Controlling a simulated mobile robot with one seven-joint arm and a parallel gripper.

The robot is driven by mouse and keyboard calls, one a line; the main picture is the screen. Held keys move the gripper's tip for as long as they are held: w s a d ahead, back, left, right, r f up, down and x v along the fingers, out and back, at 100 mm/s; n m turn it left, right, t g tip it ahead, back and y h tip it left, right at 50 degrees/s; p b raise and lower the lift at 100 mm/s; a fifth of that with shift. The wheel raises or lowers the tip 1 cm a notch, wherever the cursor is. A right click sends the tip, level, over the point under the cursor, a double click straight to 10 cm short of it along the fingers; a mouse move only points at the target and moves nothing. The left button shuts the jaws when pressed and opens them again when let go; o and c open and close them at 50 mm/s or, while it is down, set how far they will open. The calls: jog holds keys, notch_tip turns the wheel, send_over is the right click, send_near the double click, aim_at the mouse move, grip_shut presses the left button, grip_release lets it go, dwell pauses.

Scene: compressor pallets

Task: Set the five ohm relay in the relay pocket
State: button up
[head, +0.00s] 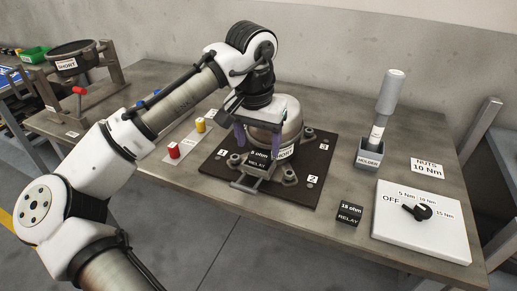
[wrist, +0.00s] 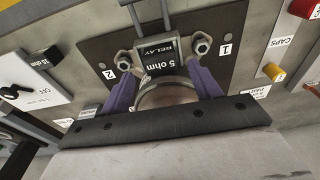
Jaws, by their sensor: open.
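The five ohm relay (head: 259,160), a dark block labelled "5 ohm RELAY", is at the front of the compressor (head: 278,115) on the dark pallet plate (head: 315,165). It also shows in the wrist view (wrist: 161,62), with its label facing my camera. A grey metal bracket (head: 245,184) stands around its front and sides; this looks like the relay pocket. I cannot tell how deep the relay sits. My gripper (head: 258,150) is open, with its purple fingers on either side of the relay. The wrist view shows both fingers (wrist: 164,80) apart, with gaps beside the relay.
A 15 ohm relay (head: 348,215) lies on the bench at the right, near a dial panel (head: 425,222). A driver stands in a holder (head: 369,154) behind. Red (head: 173,150) and yellow (head: 200,125) caps stand left of the plate. Bolts and nuts rise around the compressor's base.

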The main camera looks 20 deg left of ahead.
notch_tip(320, 180, up, 9)
jog(key=s, duration=0.1)
jog(key=shift+f, duration=0.15)
